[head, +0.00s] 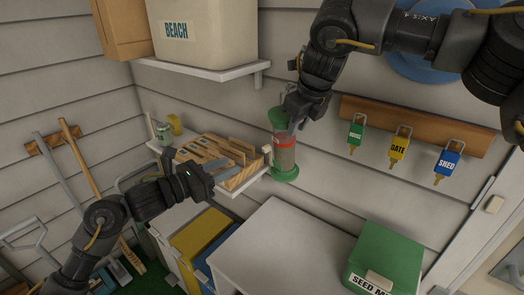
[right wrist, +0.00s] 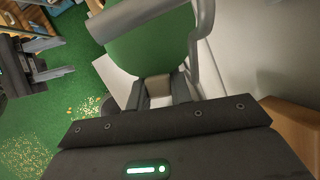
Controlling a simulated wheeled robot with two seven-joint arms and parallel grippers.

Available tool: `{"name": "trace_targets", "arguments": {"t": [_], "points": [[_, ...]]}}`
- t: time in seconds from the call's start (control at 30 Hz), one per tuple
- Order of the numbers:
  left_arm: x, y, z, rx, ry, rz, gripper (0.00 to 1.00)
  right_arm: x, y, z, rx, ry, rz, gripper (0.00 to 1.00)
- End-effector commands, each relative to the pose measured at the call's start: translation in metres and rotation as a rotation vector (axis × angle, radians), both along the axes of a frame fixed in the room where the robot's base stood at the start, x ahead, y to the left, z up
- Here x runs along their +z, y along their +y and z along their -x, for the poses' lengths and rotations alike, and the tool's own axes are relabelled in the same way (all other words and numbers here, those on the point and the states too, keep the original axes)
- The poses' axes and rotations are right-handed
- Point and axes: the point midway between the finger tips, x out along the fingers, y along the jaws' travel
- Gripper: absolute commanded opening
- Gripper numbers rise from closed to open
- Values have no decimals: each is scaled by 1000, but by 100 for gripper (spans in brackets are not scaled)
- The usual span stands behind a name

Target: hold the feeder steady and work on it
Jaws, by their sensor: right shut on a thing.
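The feeder (head: 285,158) is a clear tube with a red band, a green top and a green base. In the right wrist view the feeder's green part (right wrist: 150,48) and a grey loop fill the top, and the jaws close on a small pale part. My left gripper (head: 236,160) is open and empty, left of the feeder and apart from it. It also shows in the right wrist view (right wrist: 68,70).
A slotted wooden tray (head: 240,182) lies on the small shelf behind my left gripper. A can (head: 164,133) stands at its left. A white cabinet top (head: 275,235) is mostly clear, with a green seed box (head: 385,258). Keys hang at right. Yellowish specks lie on the green floor (right wrist: 85,105).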

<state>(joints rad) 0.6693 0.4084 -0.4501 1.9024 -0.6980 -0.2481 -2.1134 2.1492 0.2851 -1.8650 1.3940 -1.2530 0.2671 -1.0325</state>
Motion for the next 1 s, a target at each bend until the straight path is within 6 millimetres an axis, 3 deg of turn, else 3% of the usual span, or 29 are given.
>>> {"name": "trace_targets", "arguments": {"t": [0.37,0.8,1.0], "points": [[2,-6,-5,3,-78,-45,36,0,0,0,0,0,0,0],[2,-72,-49,3,-76,-43,36,0,0,0,-1,0,0,0],[2,-93,-63,3,-76,-44,36,0,0,0,-1,0,0,0]]}}
